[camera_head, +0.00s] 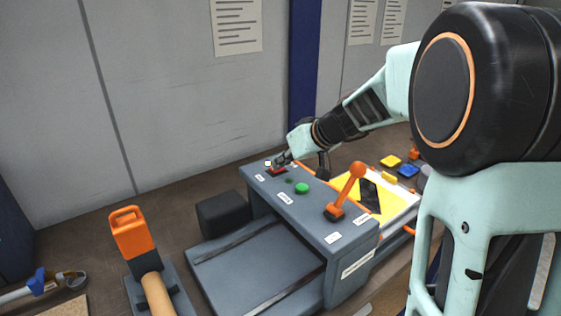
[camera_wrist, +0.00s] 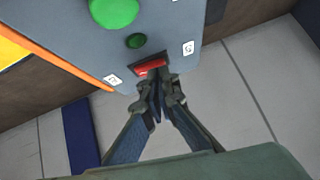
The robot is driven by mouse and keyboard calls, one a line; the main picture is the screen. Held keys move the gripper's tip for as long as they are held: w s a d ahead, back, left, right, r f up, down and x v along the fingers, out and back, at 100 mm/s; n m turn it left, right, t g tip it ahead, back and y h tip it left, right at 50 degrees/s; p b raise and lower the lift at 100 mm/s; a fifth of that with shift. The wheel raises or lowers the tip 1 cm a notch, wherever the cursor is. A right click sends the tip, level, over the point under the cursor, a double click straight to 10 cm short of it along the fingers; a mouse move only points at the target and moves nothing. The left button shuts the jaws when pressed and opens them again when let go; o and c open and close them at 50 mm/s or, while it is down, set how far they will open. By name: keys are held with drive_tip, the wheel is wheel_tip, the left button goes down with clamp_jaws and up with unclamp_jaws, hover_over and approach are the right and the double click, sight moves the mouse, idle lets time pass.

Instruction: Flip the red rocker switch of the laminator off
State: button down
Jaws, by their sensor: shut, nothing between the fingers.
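The laminator (camera_head: 350,266) is a blue-grey machine on the bench, with a control panel on top. Its red rocker switch (camera_wrist: 151,67) sits in a dark frame near the panel's edge in the wrist view. In the head view the switch (camera_head: 277,170) is at the panel's far left end, partly hidden by my gripper. My gripper (camera_wrist: 158,84) is shut and empty, with its fingertips right at the rocker's edge; I cannot tell whether they touch it. In the head view my gripper (camera_head: 280,162) reaches down to the switch from the upper right.
A green button (camera_head: 302,188) and an orange lever (camera_head: 347,190) stand on the same panel. A yellow sheet with a black piece lies behind the laminator. An orange-handled tool (camera_head: 132,233) stands at the front left. A grey wall closes off the back.

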drive_tip(key=b, duration=0.1)
drive_tip(key=f+b, duration=0.1)
drive_tip(key=b, duration=0.1)
drive_tip(key=shift+s+a+f+n+h, duration=0.2)
drive_tip(key=shift+a+n+h, duration=0.1)
drive_tip(key=shift+h, duration=0.1)
drive_tip(key=shift+d+r+p, duration=0.1)
drive_tip(key=shift+r+p, duration=0.25)
drive_tip(key=shift+p, duration=0.05)
drive_tip(key=shift+f, duration=0.15)
drive_tip(key=shift+d, duration=0.1)
